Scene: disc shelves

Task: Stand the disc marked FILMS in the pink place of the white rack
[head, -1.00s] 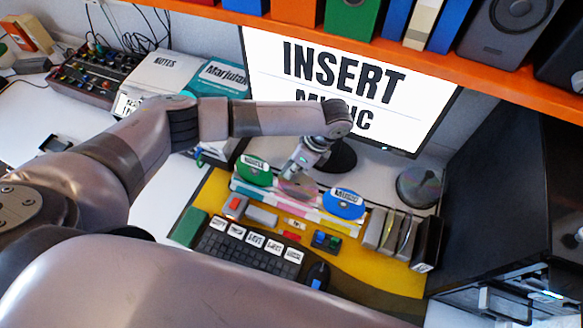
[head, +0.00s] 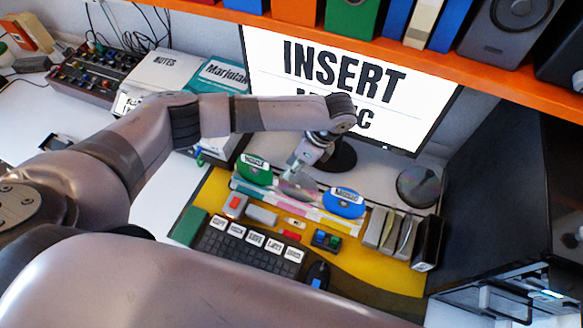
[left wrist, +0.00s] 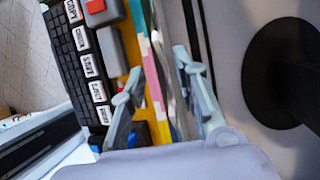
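The white rack (head: 322,222) stands behind the keyboard, with teal, pink and yellow strips along its front. A silvery disc (head: 298,187) stands in its middle, behind the pink strip (left wrist: 152,78), between a green disc (head: 254,169) and a blue disc (head: 344,202). The silvery disc's label is not readable. My left gripper (head: 296,166) is just above and behind the silvery disc. In the left wrist view its two fingers (left wrist: 158,68) are spread apart, with the rack and an edge-on disc showing between them. My right gripper is out of sight.
A monitor (head: 350,85) stands behind the rack, its foot close to my left gripper. A keyboard (head: 245,250) and small blocks lie in front. Upright holders (head: 400,235) and a disc stack (head: 418,186) are to the right. An orange shelf (head: 400,50) hangs above.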

